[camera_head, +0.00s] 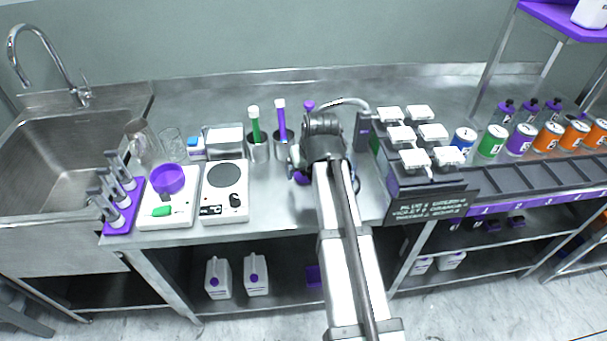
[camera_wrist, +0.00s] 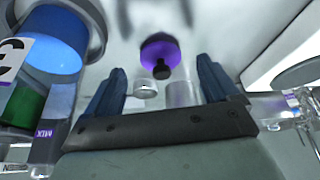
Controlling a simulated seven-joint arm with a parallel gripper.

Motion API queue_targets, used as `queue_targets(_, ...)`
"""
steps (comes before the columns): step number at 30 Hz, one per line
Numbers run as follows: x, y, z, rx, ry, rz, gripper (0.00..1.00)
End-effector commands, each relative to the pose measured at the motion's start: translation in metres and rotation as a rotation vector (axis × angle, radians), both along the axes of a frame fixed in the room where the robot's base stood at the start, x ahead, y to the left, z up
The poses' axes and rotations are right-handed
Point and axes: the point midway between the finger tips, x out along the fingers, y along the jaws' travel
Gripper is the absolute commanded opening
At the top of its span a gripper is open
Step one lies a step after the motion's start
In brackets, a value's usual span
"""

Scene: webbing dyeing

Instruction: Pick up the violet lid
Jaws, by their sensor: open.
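The violet lid (camera_wrist: 159,50) is a round purple disc with a small black knob, in the upper middle of the wrist view. My gripper (camera_wrist: 161,67) is open, its two dark blue fingers to either side of the lid's line, with nothing between them that I can see held. In the head view my gripper (camera_head: 322,150) is over the middle of the steel counter. A violet patch (camera_head: 302,178) shows just below its left side, mostly hidden by my arm; I cannot tell whether it is the lid.
Steel cups with a green-handled tool (camera_head: 256,138) and a violet-handled tool (camera_head: 280,120) stand left of my gripper. A hotplate (camera_head: 225,190) and a scale with a violet bowl (camera_head: 167,179) are further left. A rack with white-topped blocks (camera_head: 414,159) is close on the right.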

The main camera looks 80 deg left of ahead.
Motion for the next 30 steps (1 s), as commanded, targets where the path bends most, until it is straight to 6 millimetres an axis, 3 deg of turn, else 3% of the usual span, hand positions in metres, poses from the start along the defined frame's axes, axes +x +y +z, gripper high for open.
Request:
queue_targets(6, -0.003, 0.011, -0.024, -0.001, 0.000, 0.000, 0.88)
queue_targets(14, -0.003, 0.012, -0.026, 0.000, 0.000, 0.000, 0.88)
queue_targets(30, -0.003, 0.012, -0.026, 0.000, 0.000, 0.000, 0.36)
